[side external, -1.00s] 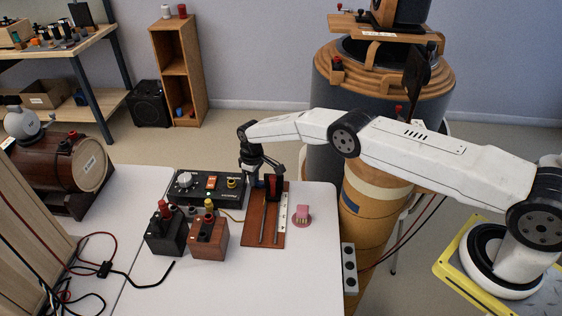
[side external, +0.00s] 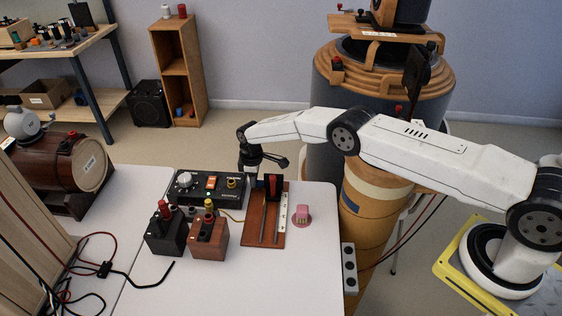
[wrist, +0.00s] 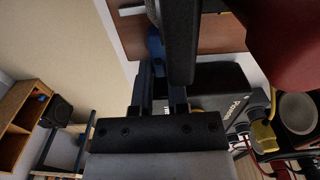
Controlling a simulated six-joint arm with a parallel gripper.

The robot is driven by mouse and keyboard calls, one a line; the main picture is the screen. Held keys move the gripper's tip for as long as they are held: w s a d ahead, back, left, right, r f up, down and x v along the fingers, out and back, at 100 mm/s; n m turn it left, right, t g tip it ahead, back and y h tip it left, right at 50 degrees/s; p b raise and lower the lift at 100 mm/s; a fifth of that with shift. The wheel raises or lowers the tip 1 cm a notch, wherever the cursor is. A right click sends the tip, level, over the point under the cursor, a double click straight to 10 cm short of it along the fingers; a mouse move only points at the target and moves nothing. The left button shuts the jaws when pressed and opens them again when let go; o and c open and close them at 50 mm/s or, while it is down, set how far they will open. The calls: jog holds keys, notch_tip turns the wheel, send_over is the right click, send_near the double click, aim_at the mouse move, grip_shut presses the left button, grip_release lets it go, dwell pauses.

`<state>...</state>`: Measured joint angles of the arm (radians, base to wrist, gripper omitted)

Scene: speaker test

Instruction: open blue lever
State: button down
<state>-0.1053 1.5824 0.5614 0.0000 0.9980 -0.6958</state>
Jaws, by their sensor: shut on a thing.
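My gripper (side external: 253,178) reaches down at the far left corner of the wooden slide board (side external: 262,236), beside the right end of the black power box (side external: 208,201). A small blue part, which looks like the blue lever (side external: 258,184), shows right at its tips. In the wrist view, blue (wrist: 155,45) shows between and behind the dark fingers (wrist: 163,70), close against them. The jaws are shut on it, but the fingers hide most of it and its exact angle is unclear. A dark upright block with red (side external: 273,187) stands on the board just right of the gripper.
A black box (side external: 165,232) and a brown box (side external: 208,238) with coloured terminals stand at front left. Black cables (side external: 105,268) lie further left. The table's front right is clear.

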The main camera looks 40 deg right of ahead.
jog(key=c, duration=0.6)
grip_release()
jog(key=shift+r, duration=0.2)
jog(key=shift+r, duration=3.75)
